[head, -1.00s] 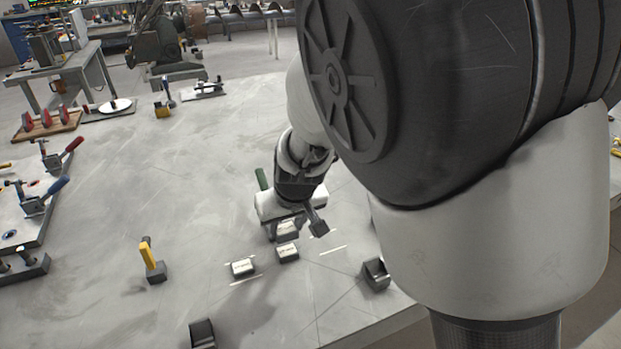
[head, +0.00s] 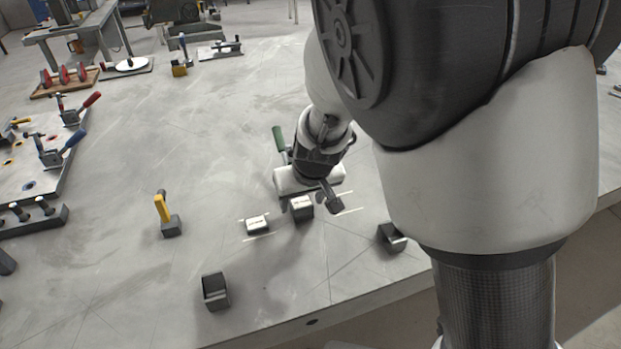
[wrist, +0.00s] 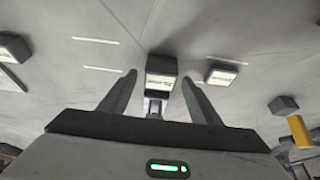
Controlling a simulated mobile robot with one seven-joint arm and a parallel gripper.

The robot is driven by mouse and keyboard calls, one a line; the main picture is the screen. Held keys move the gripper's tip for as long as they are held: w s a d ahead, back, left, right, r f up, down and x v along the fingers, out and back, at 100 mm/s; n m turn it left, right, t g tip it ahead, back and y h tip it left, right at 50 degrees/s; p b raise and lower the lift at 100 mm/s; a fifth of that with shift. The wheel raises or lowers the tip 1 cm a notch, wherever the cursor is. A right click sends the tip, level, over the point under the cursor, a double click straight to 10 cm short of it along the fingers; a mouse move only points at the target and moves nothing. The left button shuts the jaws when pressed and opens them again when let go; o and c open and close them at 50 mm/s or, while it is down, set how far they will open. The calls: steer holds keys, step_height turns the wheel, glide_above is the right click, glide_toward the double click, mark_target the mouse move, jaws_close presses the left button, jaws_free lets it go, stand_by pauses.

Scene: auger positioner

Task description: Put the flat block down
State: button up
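My gripper (head: 312,203) points down over the table. In the wrist view its two fingers (wrist: 159,78) stand apart, open. A dark block with a pale label (wrist: 161,66) lies between and just beyond the fingertips, with gaps visible on both sides. It also shows beneath the gripper in the head view (head: 301,208), looking tall there; I cannot tell whether it is one block or two stacked. A second labelled block (head: 257,224) rests on the table to its left, between white lines; it is also in the wrist view (wrist: 222,74). I cannot tell which is the flat block.
Empty white line marks (wrist: 97,55) lie beside the middle block. Dark open holders stand front right (head: 392,237) and front left (head: 215,291). A yellow-handled tool (head: 164,214) stands left. A green-handled item (head: 279,140) is behind the gripper. Clamps (head: 60,145) sit far left.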

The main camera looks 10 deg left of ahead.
steer(key=shift+r, duration=0.3)
steer(key=p+v, duration=0.6)
steer(key=v, duration=0.5)
steer(key=s+d+r+m, duration=0.2)
steer(key=s+d+r, duration=0.2)
steer(key=d, duration=0.4)
steer(key=s+d+r+m+t+h, duration=0.1)
steer(key=s+d+r+m, duration=0.1)
steer(key=s+d+r, duration=0.3)
steer(key=s+d+r+m+h, duration=0.1)
steer(key=s+d+r, duration=0.3)
steer(key=d, duration=0.8)
step_height(320, 180, up, 2)
steer(key=shift+s+r+m+t, duration=0.15)
steer(key=shift+s+m+t, duration=0.2)
steer(key=shift+m, duration=0.35)
steer(key=shift+a, duration=0.1)
